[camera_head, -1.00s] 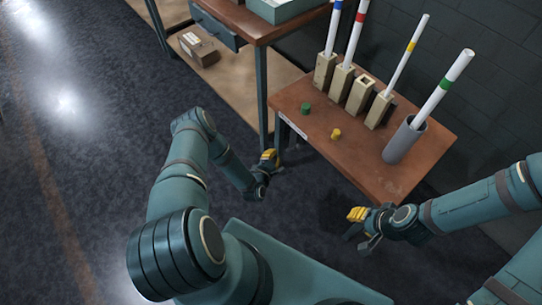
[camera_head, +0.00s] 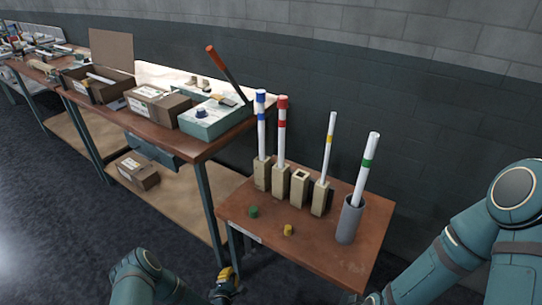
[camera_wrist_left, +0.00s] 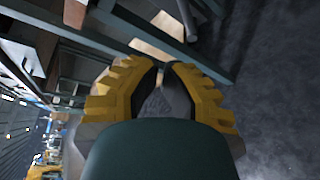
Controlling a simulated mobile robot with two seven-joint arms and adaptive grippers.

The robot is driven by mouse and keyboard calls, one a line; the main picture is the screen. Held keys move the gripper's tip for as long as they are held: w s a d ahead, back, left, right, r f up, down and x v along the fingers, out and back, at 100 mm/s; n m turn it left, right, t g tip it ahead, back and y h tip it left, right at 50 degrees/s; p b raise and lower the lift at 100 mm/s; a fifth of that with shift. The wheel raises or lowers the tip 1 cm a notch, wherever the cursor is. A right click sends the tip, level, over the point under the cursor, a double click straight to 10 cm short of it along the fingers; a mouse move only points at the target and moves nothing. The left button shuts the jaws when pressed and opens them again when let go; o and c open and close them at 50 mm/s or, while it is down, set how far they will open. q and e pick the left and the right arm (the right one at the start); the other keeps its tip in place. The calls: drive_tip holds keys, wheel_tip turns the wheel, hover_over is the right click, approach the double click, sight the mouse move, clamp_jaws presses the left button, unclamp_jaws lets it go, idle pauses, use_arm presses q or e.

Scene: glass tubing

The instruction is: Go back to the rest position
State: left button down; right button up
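My left gripper (camera_head: 226,284) is at the bottom of the head view, in front of the small table's left leg and below its top. It also shows in the left wrist view (camera_wrist_left: 164,66), where its yellow ribbed fingers are close together with nothing visible held between them. My right arm (camera_head: 455,245) comes in at the lower right, beside the small table. Its gripper is below the picture edge.
The small table (camera_head: 310,245) holds white tubes with coloured bands in wooden blocks, a grey cylinder (camera_head: 348,222), a green cap (camera_head: 253,211) and a yellow cap (camera_head: 288,230). A longer workbench (camera_head: 150,130) with boxes stands to the left. Floor on the left is clear.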

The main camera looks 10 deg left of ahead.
use_arm(q)
drive_tip(key=s+d+r+m+g+h, duration=0.2)
drive_tip(key=d+r+m+g+h, duration=0.35)
drive_tip(key=d+r+m, duration=0.55)
drive_tip(key=s+d+r+m+g, duration=0.2)
drive_tip(key=s+r+m+g, duration=0.2)
drive_tip(key=s, duration=0.4)
drive_tip(key=s+d+r+m+g, duration=0.2)
drive_tip(key=s+r+m+g, duration=0.1)
drive_tip(key=s+r+m, duration=0.2)
drive_tip(key=s+m, duration=0.2)
drive_tip(key=shift+s+d+r+m+g, duration=0.2)
drive_tip(key=shift+s+d+m+g, duration=0.1)
drive_tip(key=shift+s+d+g, duration=0.1)
